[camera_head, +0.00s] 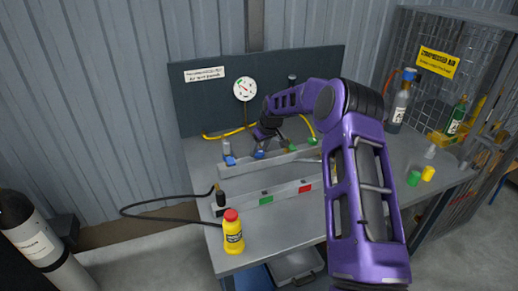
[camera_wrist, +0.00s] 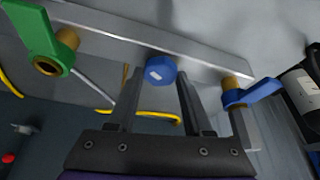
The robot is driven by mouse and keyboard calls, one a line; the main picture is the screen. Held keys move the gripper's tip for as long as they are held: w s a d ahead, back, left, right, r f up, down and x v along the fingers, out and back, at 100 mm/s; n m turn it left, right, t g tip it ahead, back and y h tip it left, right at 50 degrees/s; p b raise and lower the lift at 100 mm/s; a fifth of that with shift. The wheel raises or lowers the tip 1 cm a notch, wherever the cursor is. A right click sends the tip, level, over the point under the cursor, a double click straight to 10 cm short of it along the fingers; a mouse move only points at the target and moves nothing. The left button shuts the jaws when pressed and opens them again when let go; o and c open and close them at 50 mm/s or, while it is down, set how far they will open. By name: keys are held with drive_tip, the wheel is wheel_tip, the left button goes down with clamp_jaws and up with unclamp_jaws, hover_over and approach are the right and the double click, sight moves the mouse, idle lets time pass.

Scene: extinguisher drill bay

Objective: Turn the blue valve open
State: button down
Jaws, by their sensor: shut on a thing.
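My gripper (camera_wrist: 159,74) is shut on a blue faceted knob (camera_wrist: 160,70) on the pale manifold rail (camera_wrist: 215,60); the knob sits between the fingertips. In the head view my gripper (camera_head: 262,147) reaches down at the rail (camera_head: 285,158), and some blue (camera_head: 259,154) shows below it. A blue lever (camera_wrist: 252,92) on a brass stem stands to the right in the wrist view, apart from the fingers; it also shows in the head view (camera_head: 230,161). A green lever (camera_wrist: 38,40) on a brass fitting is at the left. My arm partly hides the rail's right end.
A round gauge (camera_head: 245,88) is on the dark back panel (camera_head: 205,105). A second rail (camera_head: 285,194) bears green and red labels. A yellow bottle (camera_head: 233,236) stands at the front edge of the bench. Small green (camera_head: 413,178) and yellow (camera_head: 428,173) cylinders are at right.

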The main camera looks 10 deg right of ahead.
drive_tip(key=n+y, duration=0.1)
drive_tip(key=n, duration=0.2)
drive_tip(key=n+g, duration=0.1)
drive_tip(key=n, duration=0.2)
drive_tip(key=shift+w+d+g+y, duration=0.1)
drive_tip(key=shift+w+g+y, duration=0.05)
drive_tip(key=shift+g+y, duration=0.2)
idle(0.4)
drive_tip(key=shift+c, duration=1.5)
unclamp_jaws()
drive_tip(key=v, duration=1.7)
drive_tip(key=shift+d+r, duration=0.15)
drive_tip(key=shift+r, duration=0.1)
